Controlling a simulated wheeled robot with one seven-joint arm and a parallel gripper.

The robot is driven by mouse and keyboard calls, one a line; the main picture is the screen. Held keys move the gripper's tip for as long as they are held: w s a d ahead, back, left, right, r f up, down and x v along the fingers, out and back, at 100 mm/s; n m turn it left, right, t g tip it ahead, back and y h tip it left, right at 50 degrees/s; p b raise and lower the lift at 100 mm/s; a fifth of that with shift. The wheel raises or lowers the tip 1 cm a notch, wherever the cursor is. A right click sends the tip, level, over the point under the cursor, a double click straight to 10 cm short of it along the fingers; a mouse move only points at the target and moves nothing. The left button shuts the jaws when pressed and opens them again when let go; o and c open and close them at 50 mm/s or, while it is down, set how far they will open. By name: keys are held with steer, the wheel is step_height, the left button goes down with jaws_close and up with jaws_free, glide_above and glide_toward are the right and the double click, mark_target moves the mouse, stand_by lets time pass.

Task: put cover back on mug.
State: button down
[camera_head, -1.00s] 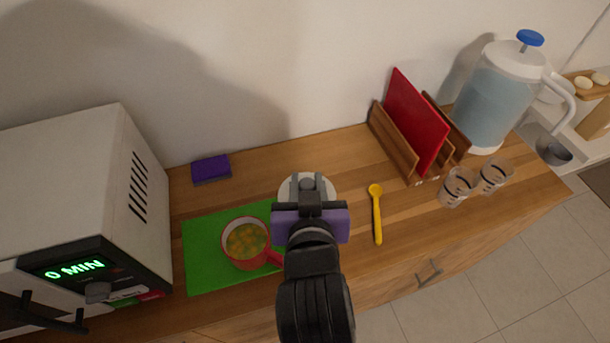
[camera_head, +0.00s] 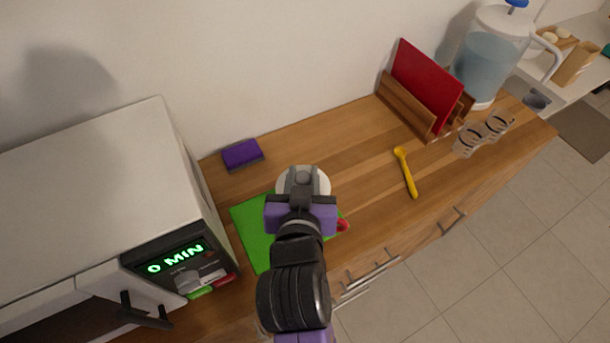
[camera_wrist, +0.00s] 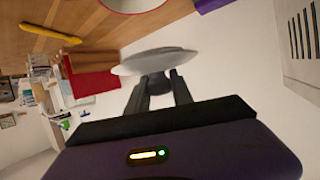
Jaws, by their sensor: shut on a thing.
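My gripper (camera_head: 303,180) is shut on a round whitish cover (camera_head: 322,183). In the wrist view the cover (camera_wrist: 155,60) sits flat across my fingertips. The red mug is mostly hidden behind my gripper and arm in the head view; only its red handle (camera_head: 342,225) shows at the right. The mug stands on a green mat (camera_head: 252,222). In the wrist view a red-rimmed edge of the mug (camera_wrist: 133,5) shows at the top, apart from the cover. From above, the cover appears over or near the mug; the gap between them cannot be judged.
A microwave (camera_head: 110,190) stands close at the left. A purple sponge (camera_head: 242,155) lies behind the mat. A yellow spoon (camera_head: 406,172), a rack with a red board (camera_head: 427,82), two glasses (camera_head: 468,140) and a water jug (camera_head: 488,60) are to the right.

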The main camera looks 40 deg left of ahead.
steer(key=shift+f, duration=0.3)
step_height(320, 180, down, 7)
steer(key=b, duration=0.6)
steer(key=shift+f, duration=0.45)
stand_by(2.0)
steer(key=c, duration=1)
jaws_free()
steer(key=shift+c, duration=0.2)
